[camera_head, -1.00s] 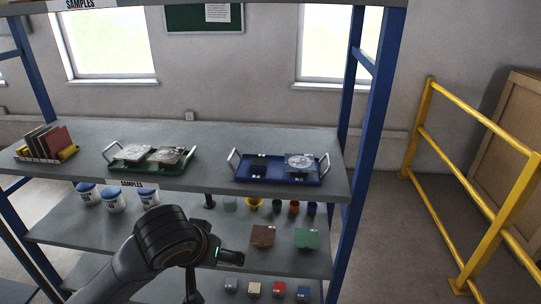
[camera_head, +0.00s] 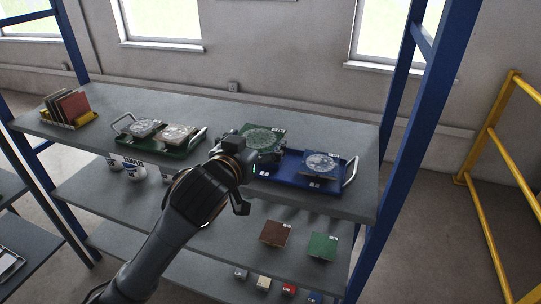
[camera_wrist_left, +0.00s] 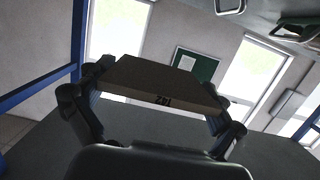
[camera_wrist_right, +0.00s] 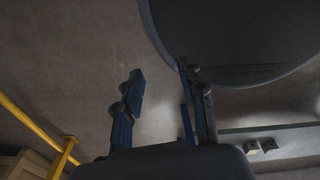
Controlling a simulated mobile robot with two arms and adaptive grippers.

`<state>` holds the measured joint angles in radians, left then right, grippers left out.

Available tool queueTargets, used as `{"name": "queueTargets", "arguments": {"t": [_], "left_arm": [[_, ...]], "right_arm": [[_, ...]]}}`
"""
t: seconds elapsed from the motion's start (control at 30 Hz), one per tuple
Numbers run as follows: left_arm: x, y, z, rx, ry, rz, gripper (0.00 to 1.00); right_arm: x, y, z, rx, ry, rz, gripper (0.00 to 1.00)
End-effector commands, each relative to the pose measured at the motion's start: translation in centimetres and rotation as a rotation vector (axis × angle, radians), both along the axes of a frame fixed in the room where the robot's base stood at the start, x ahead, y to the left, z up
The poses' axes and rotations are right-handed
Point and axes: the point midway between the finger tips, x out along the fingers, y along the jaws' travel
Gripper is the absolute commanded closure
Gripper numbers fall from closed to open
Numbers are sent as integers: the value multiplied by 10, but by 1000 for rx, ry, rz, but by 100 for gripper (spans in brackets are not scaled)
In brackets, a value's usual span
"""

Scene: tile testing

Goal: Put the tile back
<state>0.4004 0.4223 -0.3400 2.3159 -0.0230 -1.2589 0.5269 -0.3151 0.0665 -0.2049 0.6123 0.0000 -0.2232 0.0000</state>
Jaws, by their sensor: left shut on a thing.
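My left gripper (camera_head: 246,158) is shut on a square tile (camera_head: 263,138) with a mottled grey-green round patch and a white label. It holds the tile above the left part of the blue tray (camera_head: 342,182) on the top shelf. A tile with a pale round patch (camera_head: 321,164) lies on the right of the blue tray. The tray's left part is largely hidden by my gripper and the held tile. My right gripper (camera_wrist_right: 158,100) shows only in its wrist view, open and empty.
A green tray (camera_head: 185,153) with two pale-patched tiles stands left of my arm. Brown (camera_head: 275,233) and green (camera_head: 322,246) tiles lie on the shelf below. A blue post (camera_head: 398,130) bounds the right end.

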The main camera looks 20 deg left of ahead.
Motion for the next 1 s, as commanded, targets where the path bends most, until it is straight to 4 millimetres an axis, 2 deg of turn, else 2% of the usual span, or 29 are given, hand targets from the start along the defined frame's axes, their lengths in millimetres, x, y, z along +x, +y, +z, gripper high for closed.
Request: {"name": "queueTargets", "arguments": {"t": [0.17, 0.3, 0.4, 0.5, 0.8, 1.0], "left_arm": [[43, 4, -17, 3, 5, 3, 59], [75, 5, -30, 1, 5, 1, 59], [90, 6, -54, 1, 8, 1, 59], [104, 7, -69, -1, 6, 0, 59], [122, 8, -92, -1, 5, -1, 59], [121, 8, -117, 0, 5, -1, 59]], "right_arm": [[3, -2, 10, -2, -5, 3, 60], [20, -10, 18, -11, -29, 2, 60], [29, -14, 21, -15, -43, -1, 60], [29, -16, 23, -17, -44, -2, 60], [16, -16, 25, -18, -25, -2, 60], [14, -13, 35, -15, -21, -1, 60]]}}
